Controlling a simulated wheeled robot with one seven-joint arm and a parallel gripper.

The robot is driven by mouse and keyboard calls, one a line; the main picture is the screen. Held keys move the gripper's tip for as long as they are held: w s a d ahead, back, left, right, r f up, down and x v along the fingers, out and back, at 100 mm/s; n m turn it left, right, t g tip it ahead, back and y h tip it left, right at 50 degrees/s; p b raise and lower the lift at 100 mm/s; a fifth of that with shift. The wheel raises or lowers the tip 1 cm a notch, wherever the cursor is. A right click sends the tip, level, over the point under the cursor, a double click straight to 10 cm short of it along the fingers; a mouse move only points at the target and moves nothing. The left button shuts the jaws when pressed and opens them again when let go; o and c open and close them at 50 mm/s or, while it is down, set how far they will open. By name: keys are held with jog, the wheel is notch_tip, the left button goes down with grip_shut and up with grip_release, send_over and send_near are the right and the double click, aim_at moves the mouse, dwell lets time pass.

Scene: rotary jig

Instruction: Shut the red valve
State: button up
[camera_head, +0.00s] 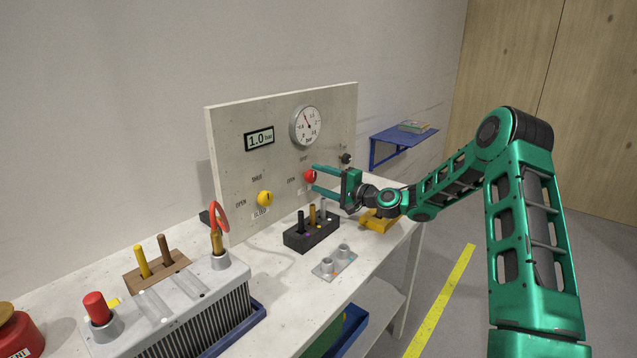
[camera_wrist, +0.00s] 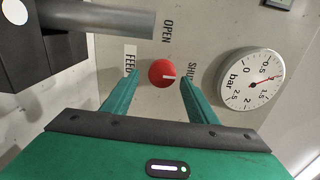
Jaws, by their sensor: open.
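The red valve (camera_head: 310,176) is a round knob on the upright panel. In the wrist view the red valve (camera_wrist: 161,72) carries a short white mark, right of its middle, on the side of the SHUT label (camera_wrist: 190,72). The OPEN label (camera_wrist: 168,30) is above it in that view. My gripper (camera_head: 316,178) is open in front of the panel, its fingers pointing at the knob. In the wrist view my gripper (camera_wrist: 159,79) has one fingertip on each side of the knob, with a visible gap on both sides. I cannot tell the exact depth of the fingertips.
A yellow knob (camera_head: 265,198) is left of the red one on the panel. A round gauge (camera_head: 305,127) and a 1.0 display (camera_head: 259,138) are above. A black block with upright pegs (camera_head: 312,235) stands below, near my gripper. A dark pipe (camera_wrist: 100,20) shows in the wrist view.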

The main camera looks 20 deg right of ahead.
jog(key=v, duration=1)
jog(key=shift+d, duration=0.15)
jog(key=shift+f, duration=0.1)
